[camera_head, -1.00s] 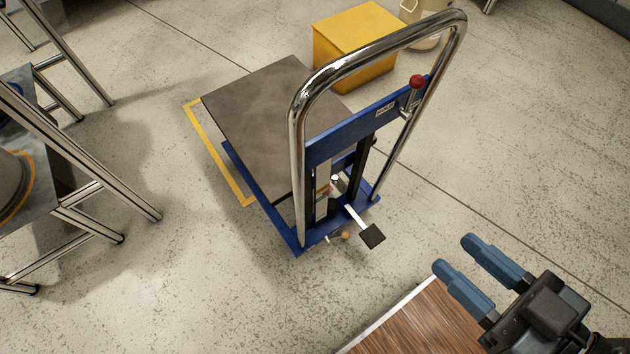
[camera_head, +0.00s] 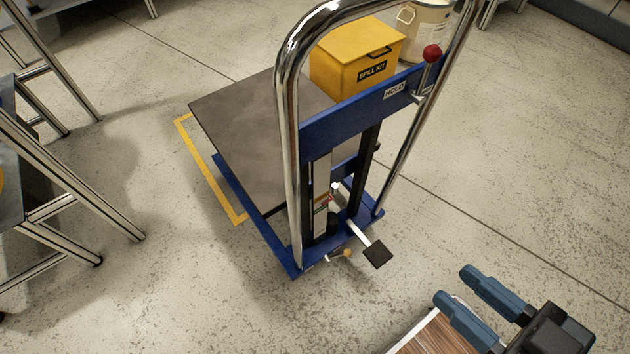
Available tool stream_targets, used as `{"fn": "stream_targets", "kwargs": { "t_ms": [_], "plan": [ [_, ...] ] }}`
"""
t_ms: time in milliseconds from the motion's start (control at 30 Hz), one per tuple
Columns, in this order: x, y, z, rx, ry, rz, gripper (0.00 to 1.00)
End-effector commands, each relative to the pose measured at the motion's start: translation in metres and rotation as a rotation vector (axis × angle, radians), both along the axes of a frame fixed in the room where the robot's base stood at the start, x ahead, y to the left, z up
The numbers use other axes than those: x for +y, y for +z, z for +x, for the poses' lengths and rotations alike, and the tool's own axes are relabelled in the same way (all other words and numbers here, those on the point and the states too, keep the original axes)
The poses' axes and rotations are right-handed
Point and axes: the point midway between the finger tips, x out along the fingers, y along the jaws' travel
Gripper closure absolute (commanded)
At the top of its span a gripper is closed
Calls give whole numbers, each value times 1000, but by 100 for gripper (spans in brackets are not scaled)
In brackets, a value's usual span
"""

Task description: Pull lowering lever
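The lift cart stands ahead of me, with a blue frame (camera_head: 350,120), a chrome push handle (camera_head: 287,150) and a dark platform (camera_head: 240,120). A lever with a red ball knob (camera_head: 432,53) stands at the right end of the blue crossbar, beside a label reading HOLD (camera_head: 394,90). A black foot pedal (camera_head: 377,255) sticks out low at the front, with a small tan knob (camera_head: 347,253) beside it. My gripper (camera_head: 462,288) is at the lower right, open and empty, its two blue fingers apart. It is clear of the cart and the lever.
A yellow SPILL KIT box (camera_head: 345,62) and a pale bucket (camera_head: 428,25) stand behind the cart. A metal-framed stand (camera_head: 75,190) is at the left. A wood-topped surface (camera_head: 438,338) lies under my gripper. The floor between gripper and cart is clear.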

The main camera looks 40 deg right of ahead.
Motion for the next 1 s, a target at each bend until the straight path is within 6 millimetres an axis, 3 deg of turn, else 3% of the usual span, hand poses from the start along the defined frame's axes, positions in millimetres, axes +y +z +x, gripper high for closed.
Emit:
{"fn": "stream_targets", "kwargs": {
  "t_ms": [400, 600, 767, 1000],
  "plan": [
    [10, 2, 10, 46, 56, -105, 100],
    [18, -1, 30, 142, 128, -344, 100],
    [12, 3, 50, 211, 138, -568, 100],
    [-10, 36, 87, 276, 60, -912, 100]
  ]
}}
